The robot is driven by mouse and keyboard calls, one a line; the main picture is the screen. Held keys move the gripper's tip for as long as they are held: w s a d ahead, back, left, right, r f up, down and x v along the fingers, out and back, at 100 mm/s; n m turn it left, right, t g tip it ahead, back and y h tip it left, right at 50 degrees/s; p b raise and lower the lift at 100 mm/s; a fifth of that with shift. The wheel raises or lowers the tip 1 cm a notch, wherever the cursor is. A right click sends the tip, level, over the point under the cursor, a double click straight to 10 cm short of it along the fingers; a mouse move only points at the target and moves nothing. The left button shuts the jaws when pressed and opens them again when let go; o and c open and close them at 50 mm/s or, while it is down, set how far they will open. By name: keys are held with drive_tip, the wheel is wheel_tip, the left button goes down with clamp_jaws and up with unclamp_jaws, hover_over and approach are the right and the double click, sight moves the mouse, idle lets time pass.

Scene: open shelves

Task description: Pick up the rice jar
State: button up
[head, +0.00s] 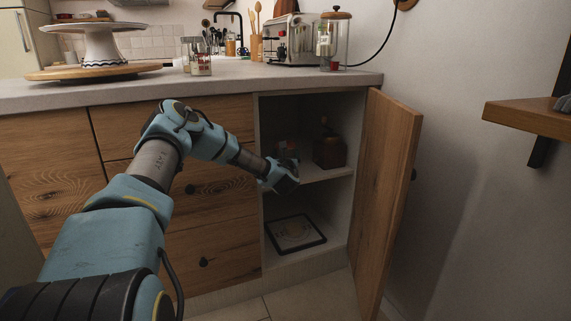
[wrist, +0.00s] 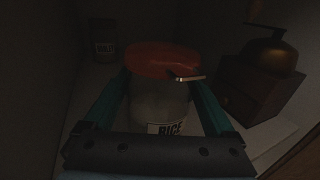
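The rice jar (wrist: 160,103) is a clear jar with an orange-red lid, a small metal clasp and a RICE label. It stands upright inside the open cabinet. My gripper (wrist: 159,88) reaches in with one finger on each side of the jar. The fingers are wide apart, with what look like narrow gaps beside the glass; the dark picture makes contact hard to judge. In the head view, my gripper (head: 287,172) is at the upper cabinet shelf, in front of the jar, whose reddish lid (head: 287,145) shows above it.
A wooden grinder (wrist: 258,80) stands close on the right; it also shows in the head view (head: 329,151). Another labelled jar (wrist: 104,42) is at the back left. The cabinet door (head: 388,190) is open at the right. A dark framed item (head: 297,233) lies on the lower shelf.

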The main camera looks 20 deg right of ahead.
clamp_jaws()
drive_tip(key=shift+r, duration=0.1)
idle(0.4)
